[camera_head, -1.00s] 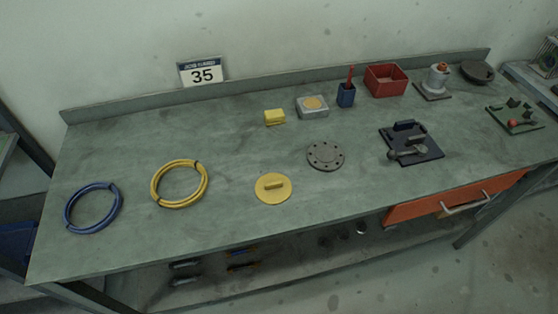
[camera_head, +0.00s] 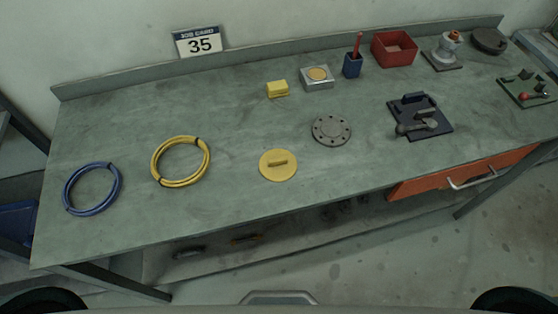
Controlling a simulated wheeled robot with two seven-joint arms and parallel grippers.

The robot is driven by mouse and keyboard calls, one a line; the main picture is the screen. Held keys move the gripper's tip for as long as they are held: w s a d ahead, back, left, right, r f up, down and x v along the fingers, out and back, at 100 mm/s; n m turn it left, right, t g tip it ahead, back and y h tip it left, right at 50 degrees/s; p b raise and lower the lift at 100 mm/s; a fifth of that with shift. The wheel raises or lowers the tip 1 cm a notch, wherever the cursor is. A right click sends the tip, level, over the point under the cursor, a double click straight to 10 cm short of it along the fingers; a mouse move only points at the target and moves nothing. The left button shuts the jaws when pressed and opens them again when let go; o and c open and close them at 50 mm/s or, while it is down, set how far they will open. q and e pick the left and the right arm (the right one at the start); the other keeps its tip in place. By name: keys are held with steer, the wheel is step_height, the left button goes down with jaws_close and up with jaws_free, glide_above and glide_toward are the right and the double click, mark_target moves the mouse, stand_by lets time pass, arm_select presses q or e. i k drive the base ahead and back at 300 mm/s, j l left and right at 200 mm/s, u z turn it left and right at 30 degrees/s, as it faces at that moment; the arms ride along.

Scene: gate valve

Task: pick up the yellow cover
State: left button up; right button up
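The yellow cover (camera_head: 278,166) is a flat round disc with a raised bar handle on top. It lies flat on the green-grey workbench (camera_head: 230,205), near the front edge and about the middle of its length. Nothing touches it. Neither of my grippers is in view. Dark rounded shapes at the bottom corners and a grey piece at the bottom middle seem to be parts of my own body.
A grey bolt-holed flange (camera_head: 331,130) lies right of the cover, and a yellow hose coil (camera_head: 181,161) and blue coil (camera_head: 92,189) lie left. A yellow block (camera_head: 277,89), red bin (camera_head: 394,49) and black fixture (camera_head: 419,117) stand farther back or right. An orange drawer (camera_head: 465,172) is below.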

mark_target(277, 165)
steer(key=k+l, duration=0.75)
steer(key=l, duration=0.2)
